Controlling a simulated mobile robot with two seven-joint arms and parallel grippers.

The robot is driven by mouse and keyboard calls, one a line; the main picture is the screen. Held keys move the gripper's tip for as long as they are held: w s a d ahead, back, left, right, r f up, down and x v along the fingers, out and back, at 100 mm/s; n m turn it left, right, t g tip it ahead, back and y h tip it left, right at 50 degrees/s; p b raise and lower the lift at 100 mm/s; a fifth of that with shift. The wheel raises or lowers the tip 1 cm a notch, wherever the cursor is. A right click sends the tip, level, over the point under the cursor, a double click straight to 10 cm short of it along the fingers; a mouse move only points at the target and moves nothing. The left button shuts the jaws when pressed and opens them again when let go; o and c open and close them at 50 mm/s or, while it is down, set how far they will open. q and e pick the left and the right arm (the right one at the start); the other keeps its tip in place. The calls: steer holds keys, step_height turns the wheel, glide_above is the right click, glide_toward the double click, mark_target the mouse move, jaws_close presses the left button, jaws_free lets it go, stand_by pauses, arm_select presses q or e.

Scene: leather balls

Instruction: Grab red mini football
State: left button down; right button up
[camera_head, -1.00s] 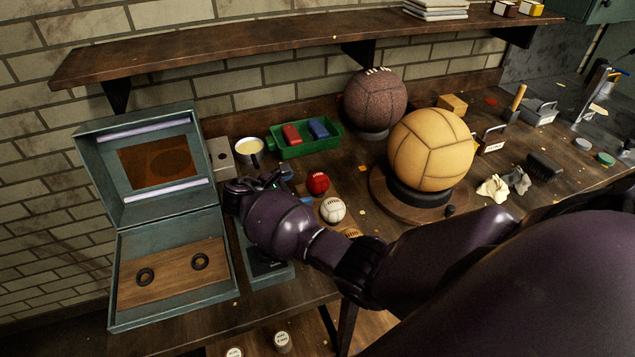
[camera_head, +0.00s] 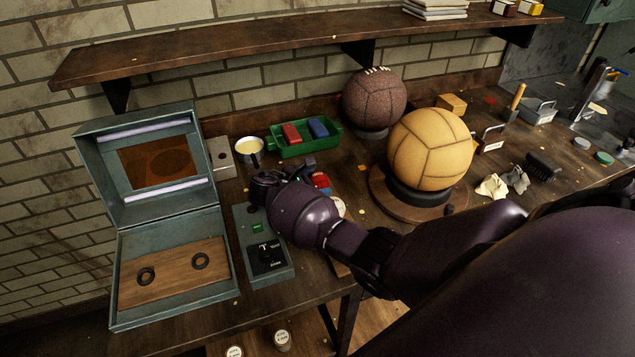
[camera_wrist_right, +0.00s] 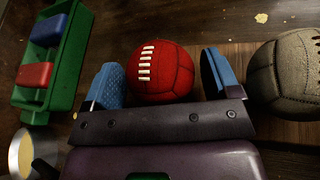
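The red mini football (camera_head: 321,180) is mostly hidden behind my right gripper in the head view. In the right wrist view the red ball (camera_wrist_right: 160,72), with white laces, sits between the two blue fingertips. My right gripper (camera_wrist_right: 163,78) is open, with one finger on each side of the ball. A small gap shows at the right finger; contact at the left finger cannot be told. My left gripper is not in view.
A green tray (camera_head: 290,151) with red and blue blocks and a cup (camera_head: 249,150) stand behind. A large yellow ball (camera_head: 430,149) on a stand is to the right. An open teal case (camera_head: 127,311) is left.

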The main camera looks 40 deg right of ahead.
steer(key=c, duration=0.7)
